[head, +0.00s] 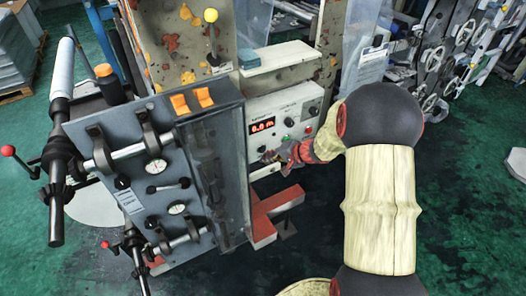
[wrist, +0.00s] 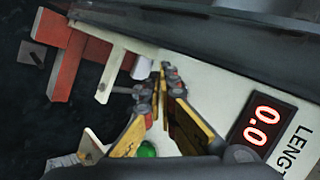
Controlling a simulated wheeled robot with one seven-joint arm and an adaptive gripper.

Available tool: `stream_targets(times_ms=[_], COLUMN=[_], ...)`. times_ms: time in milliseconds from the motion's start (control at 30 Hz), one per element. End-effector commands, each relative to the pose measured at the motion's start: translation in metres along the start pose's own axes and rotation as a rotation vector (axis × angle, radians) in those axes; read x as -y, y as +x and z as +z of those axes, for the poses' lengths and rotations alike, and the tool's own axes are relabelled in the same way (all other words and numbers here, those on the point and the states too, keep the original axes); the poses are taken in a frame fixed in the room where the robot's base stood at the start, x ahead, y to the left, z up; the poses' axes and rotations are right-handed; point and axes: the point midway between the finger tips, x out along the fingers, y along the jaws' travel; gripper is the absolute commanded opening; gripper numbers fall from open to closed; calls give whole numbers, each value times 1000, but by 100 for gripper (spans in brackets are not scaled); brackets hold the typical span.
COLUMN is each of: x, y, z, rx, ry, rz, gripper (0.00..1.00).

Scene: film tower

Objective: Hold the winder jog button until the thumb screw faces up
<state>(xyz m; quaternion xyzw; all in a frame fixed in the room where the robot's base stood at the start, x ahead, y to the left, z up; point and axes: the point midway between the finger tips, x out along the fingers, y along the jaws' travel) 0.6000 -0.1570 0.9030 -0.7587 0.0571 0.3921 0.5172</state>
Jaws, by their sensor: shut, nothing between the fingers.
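My gripper (head: 272,157) is shut and empty, with its fingertips at the lower left of the white control panel (head: 283,104). In the wrist view the fingertips (wrist: 164,76) come together close to the panel's edge. The tips cover the panel there, so I cannot tell whether they touch a button, and the winder jog button cannot be made out. A green button (wrist: 148,149) shows beside the fingers in the wrist view. The upper winder shaft (head: 128,151) crosses the grey machine front between black holders. I cannot single out the thumb screw or tell which way it faces.
The red length display (head: 262,126) reads 0.0, also in the wrist view (wrist: 262,124). A red foot (head: 272,215) of the machine stands below the panel. A red-knobbed lever (head: 8,150) juts out at the left. Green floor (head: 465,220) is open at the right.

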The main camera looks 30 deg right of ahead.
Motion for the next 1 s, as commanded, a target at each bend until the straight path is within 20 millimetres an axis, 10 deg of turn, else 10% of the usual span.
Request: stream_targets(times_ms=[1000], x=[6], y=[8], z=[-6], rx=[0], ry=[-1], rz=[0], gripper=[0])
